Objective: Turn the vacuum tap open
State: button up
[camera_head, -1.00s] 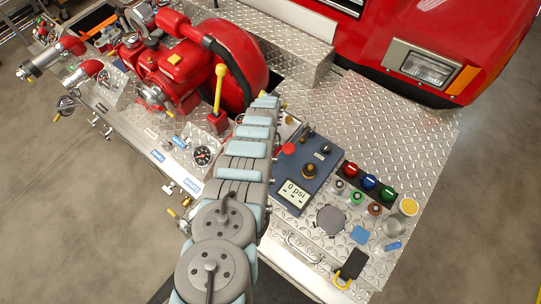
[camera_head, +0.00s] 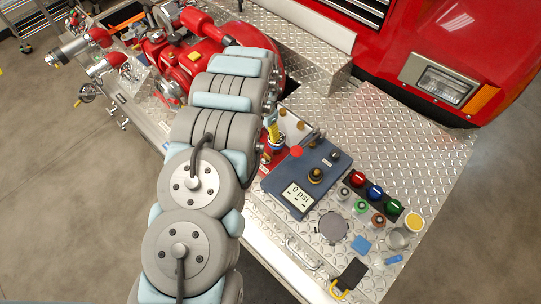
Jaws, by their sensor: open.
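I cannot single out the vacuum tap with certainty; it may be behind my arm. My arm runs from the bottom of the head view up over the pump and covers the middle left of the deck. My gripper is not clearly visible, hidden behind the arm links. A yellow and blue upright part (camera_head: 273,135) shows just right of the arm, left of the blue panel; what it belongs to is unclear. The red pump (camera_head: 205,62) is partly covered by my arm.
The blue control panel (camera_head: 315,165) with a display reading 0 psi (camera_head: 298,195) lies right of my arm. Red, blue and green knobs (camera_head: 374,193) and a black-and-yellow item (camera_head: 350,277) are further right. Bare tread plate (camera_head: 400,135) lies behind the knobs. The truck front (camera_head: 420,45) bounds the back.

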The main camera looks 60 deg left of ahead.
aim_at(265, 154)
notch_tip(265, 154, down, 17)
jog(key=b, duration=0.9)
jog(key=shift+s+f, duration=0.1)
jog(key=shift+f, duration=0.05)
jog(key=c, duration=0.9)
